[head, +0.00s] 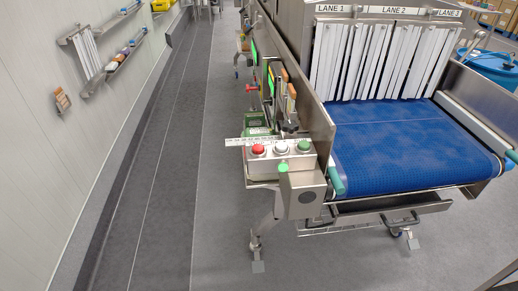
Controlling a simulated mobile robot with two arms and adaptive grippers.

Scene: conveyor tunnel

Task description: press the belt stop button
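A metal control box (270,166) is fixed at the near left corner of the conveyor. Its sloped top carries a red button (258,149), a white button (281,148) and a green button (304,146) in a row, red at the left. A white strip with small marks (247,142) lies behind the red button; I cannot read it. A small green piece (283,168) sits on the box front below the buttons. Neither of my grippers shows in the head view, and nothing touches the buttons.
The blue belt (400,150) runs under white strip curtains (375,60) marked LANE 1, 2 and 3. Metal side guards (318,115) edge the belt. A walkway (210,190) is clear at the left. A wall rack (90,55) and a blue drum (490,65) stand farther off.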

